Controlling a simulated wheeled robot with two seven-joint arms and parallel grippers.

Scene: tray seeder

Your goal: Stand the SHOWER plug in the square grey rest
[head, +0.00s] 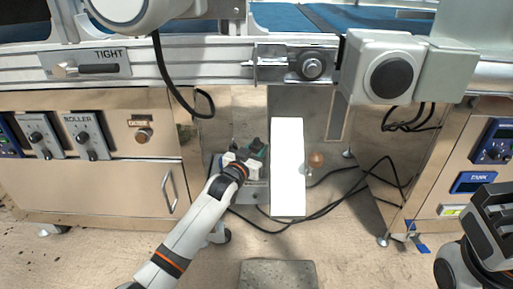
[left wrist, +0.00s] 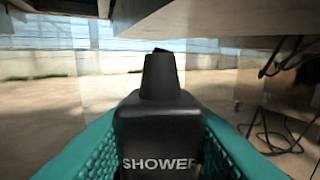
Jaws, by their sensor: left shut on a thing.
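The SHOWER plug (left wrist: 158,128) is black with white lettering and a narrower neck. In the left wrist view it sits between the two teal finger pads of my left gripper (head: 256,150), which is shut on it. In the head view this gripper is low under the conveyor frame, and the arm hides most of what is around the plug. A flat grey block (head: 278,273) lies on the floor at the bottom of the head view; I cannot tell if it is the rest. My right gripper (head: 491,222) is at the right edge, and its jaw gap is unclear.
A white upright panel (head: 287,167) stands just right of my left gripper. A grey box (head: 256,191) is partly hidden below the gripper. Black cables (head: 320,213) loop over the floor to the right. Steel cabinets (head: 95,185) flank the gap, with the conveyor rail (head: 200,68) above.

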